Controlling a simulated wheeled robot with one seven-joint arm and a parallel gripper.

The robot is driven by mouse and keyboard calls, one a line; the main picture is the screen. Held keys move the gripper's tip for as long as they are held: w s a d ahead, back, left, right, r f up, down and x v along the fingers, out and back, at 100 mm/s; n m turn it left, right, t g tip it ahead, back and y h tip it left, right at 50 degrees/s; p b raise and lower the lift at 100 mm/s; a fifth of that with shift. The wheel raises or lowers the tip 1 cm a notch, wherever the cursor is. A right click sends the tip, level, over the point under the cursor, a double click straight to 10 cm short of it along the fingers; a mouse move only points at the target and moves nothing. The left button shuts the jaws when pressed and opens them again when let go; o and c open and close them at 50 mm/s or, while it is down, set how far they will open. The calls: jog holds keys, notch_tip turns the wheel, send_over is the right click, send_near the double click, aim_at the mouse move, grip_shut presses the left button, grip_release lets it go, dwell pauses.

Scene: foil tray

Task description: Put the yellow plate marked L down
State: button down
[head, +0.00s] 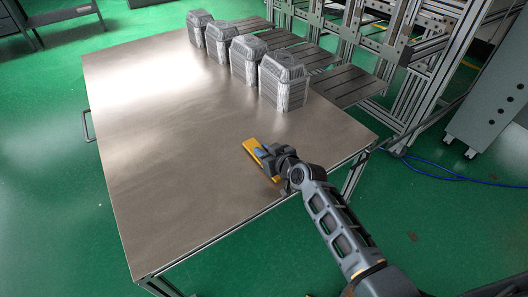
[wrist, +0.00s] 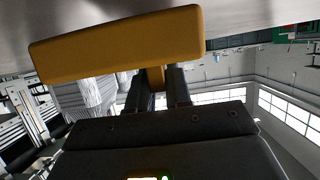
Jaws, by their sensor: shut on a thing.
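The yellow plate (head: 251,146) is at my gripper (head: 265,155), over the front right part of the metal table (head: 175,150). In the wrist view the plate (wrist: 115,44) is a long, thick bar with rounded edges, lying across the top of the picture. My gripper's dark fingers (wrist: 158,90) are shut on a small yellow part at its middle. The table surface is close beside the plate; I cannot tell whether they touch. No L mark can be seen on the faces in view.
Several foil-wrapped grey blocks (head: 283,82) stand in a row at the back right of the table. Dark slatted panels (head: 345,83) lie behind them, beside a metal frame (head: 440,60). The table's left and middle are bare.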

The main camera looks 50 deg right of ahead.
jog(key=shift+f, duration=0.35)
jog(key=shift+s+f+b, duration=0.1)
jog(key=shift+f+b, duration=0.1)
jog(key=shift+b, duration=0.1)
jog(key=c, duration=1.1)
grip_release()
jog(key=shift+f, duration=0.1)
jog(key=shift+o, duration=0.2)
jog(key=shift+r+p, duration=0.8)
jog(key=shift+p, duration=0.1)
jog(key=v, duration=1.2)
jog(key=shift+p, duration=0.3)
jog(key=s+a, duration=0.7)
jog(key=s+a+r+n+t+y, duration=0.1)
jog(key=s+a+r+y, duration=0.1)
jog(key=s+a+r, duration=0.4)
jog(key=s+a+r+n+y, duration=0.1)
jog(key=s+a+r+n, duration=0.1)
jog(key=s+a+r, duration=0.4)
jog(key=s+r, duration=0.4)
jog(key=s, duration=0.3)
jog(key=shift+s+a+r+t+y, duration=0.2)
jog(key=shift+a+r+t+y, duration=0.1)
jog(key=shift+a+t+y, duration=0.1)
